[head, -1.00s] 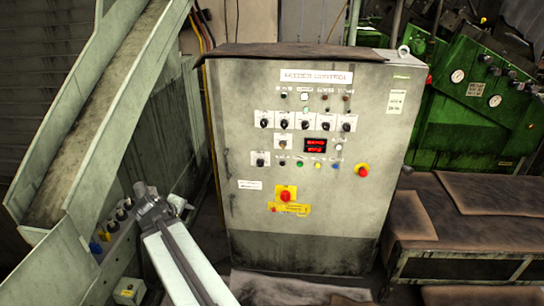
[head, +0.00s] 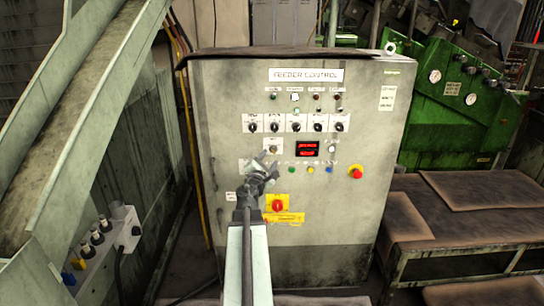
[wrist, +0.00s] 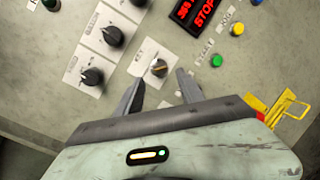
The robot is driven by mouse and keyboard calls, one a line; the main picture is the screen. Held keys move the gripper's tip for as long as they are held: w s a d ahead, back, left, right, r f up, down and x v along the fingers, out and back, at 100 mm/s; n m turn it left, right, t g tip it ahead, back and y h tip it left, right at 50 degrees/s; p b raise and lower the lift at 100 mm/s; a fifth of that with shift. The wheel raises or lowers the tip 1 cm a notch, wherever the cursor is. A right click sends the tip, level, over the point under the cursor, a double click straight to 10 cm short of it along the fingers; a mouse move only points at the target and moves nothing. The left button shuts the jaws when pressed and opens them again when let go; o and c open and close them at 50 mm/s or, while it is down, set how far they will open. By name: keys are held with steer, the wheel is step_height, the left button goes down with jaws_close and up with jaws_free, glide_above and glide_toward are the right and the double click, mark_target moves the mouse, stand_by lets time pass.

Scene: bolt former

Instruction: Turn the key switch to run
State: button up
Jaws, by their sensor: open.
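The key switch (wrist: 158,68) is a small brass-coloured round switch on a pale plate in the wrist view. It also shows on the feeder control cabinet in the head view (head: 273,149), below the row of black selectors. My gripper (wrist: 160,92) is open and empty, with one finger on each side below the switch in the wrist view. The fingers look apart from the switch, though their distance to the panel is hard to judge. In the head view my gripper (head: 265,167) is in front of the panel just below the switch and hides part of it.
Black selectors (wrist: 92,76) sit to the left of the switch in the wrist view. A red display (wrist: 200,10) and a green button (wrist: 217,61) lie to its right. A yellow plate with a red switch (head: 278,206) is below my gripper. A conveyor chute (head: 75,120) stands left.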

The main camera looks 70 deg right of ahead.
mark_target(273, 152)
steer(key=d, duration=0.4)
steer(key=shift+w+d, duration=0.25)
steer(key=shift+d, duration=0.1)
steer(key=shift+c, duration=0.4)
